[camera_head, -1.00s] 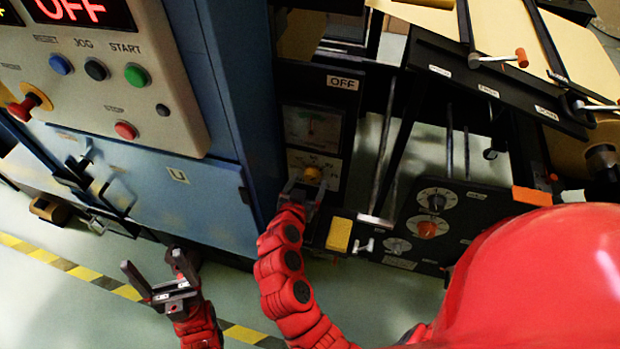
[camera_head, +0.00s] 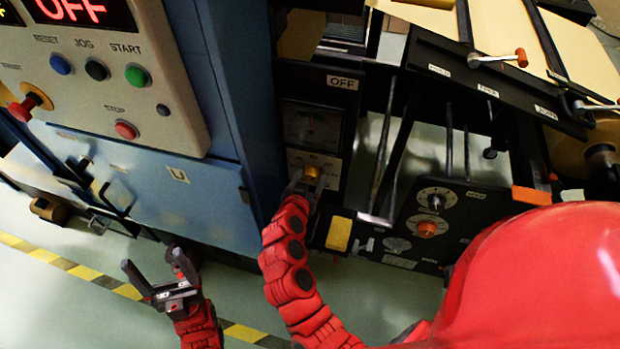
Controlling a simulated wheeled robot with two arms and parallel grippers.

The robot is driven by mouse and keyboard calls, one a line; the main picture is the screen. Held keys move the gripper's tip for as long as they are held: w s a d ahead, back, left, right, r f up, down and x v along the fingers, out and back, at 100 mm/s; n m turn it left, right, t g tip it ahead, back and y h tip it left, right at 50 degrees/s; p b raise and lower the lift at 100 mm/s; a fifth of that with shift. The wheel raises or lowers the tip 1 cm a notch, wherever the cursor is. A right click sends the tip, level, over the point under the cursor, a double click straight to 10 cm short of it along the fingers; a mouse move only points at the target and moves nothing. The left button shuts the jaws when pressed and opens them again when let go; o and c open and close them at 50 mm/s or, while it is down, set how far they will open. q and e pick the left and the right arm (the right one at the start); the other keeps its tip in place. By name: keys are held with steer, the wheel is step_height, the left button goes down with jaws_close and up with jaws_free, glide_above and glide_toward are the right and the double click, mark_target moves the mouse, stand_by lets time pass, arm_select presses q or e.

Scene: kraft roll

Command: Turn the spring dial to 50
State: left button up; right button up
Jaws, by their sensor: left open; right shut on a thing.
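A small dial with an orange-yellow knob (camera_head: 312,171) sits on a pale scale plate below a gauge (camera_head: 312,125) on the narrow black panel. Its scale numbers are too small to read surely. My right gripper (camera_head: 310,180) is at this dial, shut on the knob, with its fingers tilted and covering the lower part of the plate. My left gripper (camera_head: 159,274) is open and empty above the floor at the lower left, well away from the dial.
An OFF label (camera_head: 343,82) is above the gauge. A black panel to the right has a black dial (camera_head: 436,201) and an orange knob (camera_head: 427,228). A blue cabinet (camera_head: 205,195) stands left of my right gripper. A yellow block (camera_head: 339,233) is close to its right.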

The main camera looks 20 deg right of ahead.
steer(key=shift+w+a+n+g+h+b, duration=0.15)
steer(key=shift+n+g+h+b, duration=0.35)
steer(key=shift+n+h, duration=0.5)
steer(key=n+h, duration=0.2)
steer(key=n, duration=0.2)
steer(key=shift+f+g, duration=0.1)
steer(key=shift+g, duration=0.2)
steer(key=o, duration=1.2)
